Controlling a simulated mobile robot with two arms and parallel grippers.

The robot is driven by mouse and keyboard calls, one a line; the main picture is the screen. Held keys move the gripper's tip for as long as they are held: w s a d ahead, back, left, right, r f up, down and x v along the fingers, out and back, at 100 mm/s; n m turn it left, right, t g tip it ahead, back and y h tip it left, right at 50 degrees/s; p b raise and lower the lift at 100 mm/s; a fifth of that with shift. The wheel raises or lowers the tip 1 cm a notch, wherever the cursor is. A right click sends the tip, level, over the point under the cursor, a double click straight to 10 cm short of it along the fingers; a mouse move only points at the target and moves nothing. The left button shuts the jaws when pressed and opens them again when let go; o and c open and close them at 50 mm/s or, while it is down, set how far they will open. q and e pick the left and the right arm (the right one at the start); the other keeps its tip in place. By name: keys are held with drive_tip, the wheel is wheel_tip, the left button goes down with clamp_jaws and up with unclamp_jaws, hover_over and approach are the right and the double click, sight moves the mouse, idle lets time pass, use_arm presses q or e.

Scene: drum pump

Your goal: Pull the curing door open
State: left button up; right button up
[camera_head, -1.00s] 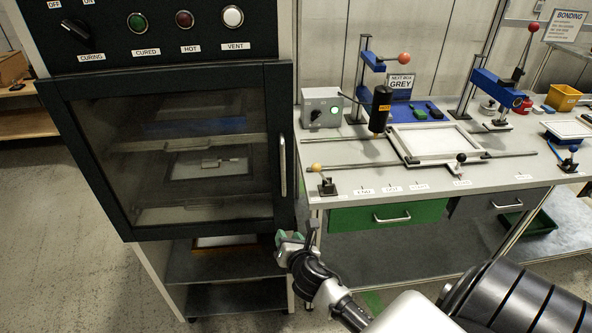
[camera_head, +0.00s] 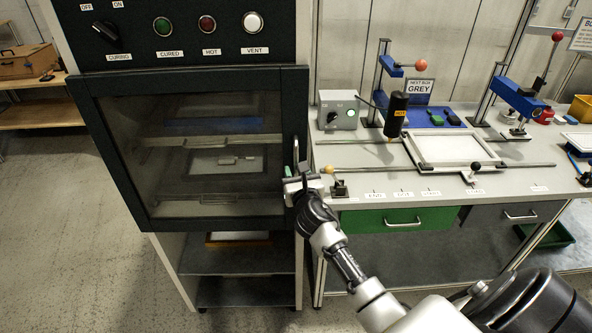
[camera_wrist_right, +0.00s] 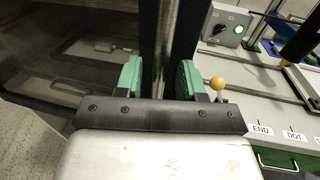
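The curing door (camera_head: 200,150) is a dark-framed glass door on the cabinet, and it is shut. Its upright metal handle (camera_head: 296,150) is on the door's right side. My right gripper (camera_head: 296,172) is at the handle's lower part. In the right wrist view its two green fingers (camera_wrist_right: 158,80) stand apart, with an upright bar (camera_wrist_right: 166,45), seemingly the handle, running between them. Gaps show beside the bar, so the fingers do not look closed on it. The wrist body hides the bar's lower part. My left gripper is not in view.
The cabinet's control panel (camera_head: 180,32) is above the door, with an open shelf (camera_head: 235,262) below. A workbench (camera_head: 375,182) with a green drawer (camera_head: 400,218) stands close on the right. Floor (camera_head: 75,190) is clear to the left.

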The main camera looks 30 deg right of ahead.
drive_tip(key=shift+w+d, duration=0.15)
drive_tip(key=shift+w, duration=0.3)
clamp_jaws()
drive_tip(key=shift+s, duration=0.15)
